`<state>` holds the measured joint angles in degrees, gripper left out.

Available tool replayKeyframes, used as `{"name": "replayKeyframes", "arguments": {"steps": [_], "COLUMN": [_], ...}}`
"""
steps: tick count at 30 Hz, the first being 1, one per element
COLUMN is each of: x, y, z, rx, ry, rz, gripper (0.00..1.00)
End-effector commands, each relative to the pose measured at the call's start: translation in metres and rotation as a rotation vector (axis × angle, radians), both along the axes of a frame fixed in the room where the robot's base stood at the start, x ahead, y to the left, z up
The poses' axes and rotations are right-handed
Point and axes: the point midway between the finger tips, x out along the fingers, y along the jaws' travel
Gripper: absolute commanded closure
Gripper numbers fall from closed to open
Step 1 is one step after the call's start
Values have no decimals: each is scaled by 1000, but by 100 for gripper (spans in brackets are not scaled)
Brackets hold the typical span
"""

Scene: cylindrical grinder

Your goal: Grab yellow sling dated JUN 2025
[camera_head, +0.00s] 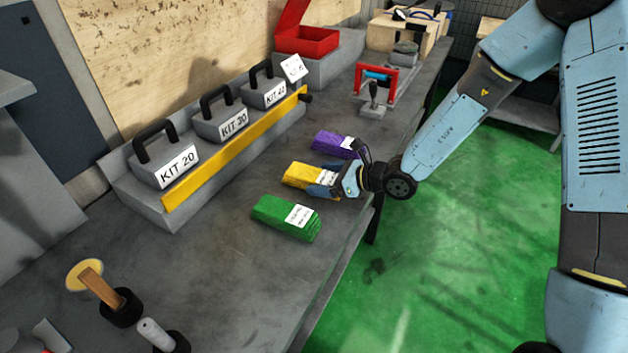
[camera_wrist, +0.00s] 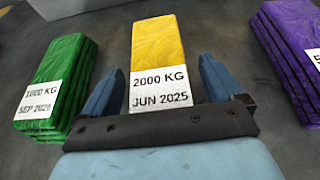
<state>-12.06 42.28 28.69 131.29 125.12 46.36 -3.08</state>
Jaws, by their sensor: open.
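The yellow sling (camera_head: 302,174) lies on the grey workbench between a green sling and a purple sling. In the wrist view the yellow sling (camera_wrist: 158,45) has a white label reading "2000 KG JUN 2025". My gripper (camera_head: 326,184) is at the near, labelled end of the yellow sling. In the wrist view my gripper (camera_wrist: 158,88) is open, with one blue finger on each side of the labelled end.
The green sling (camera_wrist: 52,85), labelled "1000 KG SEP 2028", lies left of the yellow one. The purple sling (camera_wrist: 292,40) lies right. Kit boxes (camera_head: 164,162) stand behind a yellow bar (camera_head: 235,150). A red open box (camera_head: 306,38) stands farther back. Bare bench lies around the slings.

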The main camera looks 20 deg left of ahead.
Motion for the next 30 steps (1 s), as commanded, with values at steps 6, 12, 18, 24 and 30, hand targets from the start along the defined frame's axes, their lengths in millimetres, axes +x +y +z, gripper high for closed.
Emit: {"name": "replayKeyframes", "arguments": {"steps": [6, 12, 18, 24, 30], "x": [0, 0, 0, 0, 0], "y": [0, 0, 0, 0, 0], "z": [0, 0, 0, 1, 1], "rx": [0, 0, 0, 1, 1], "ry": [0, -1, -1, -1, -1], "rz": [0, 1, 1, 1, 1], "gripper": [20, 39, 58, 74, 74]}}
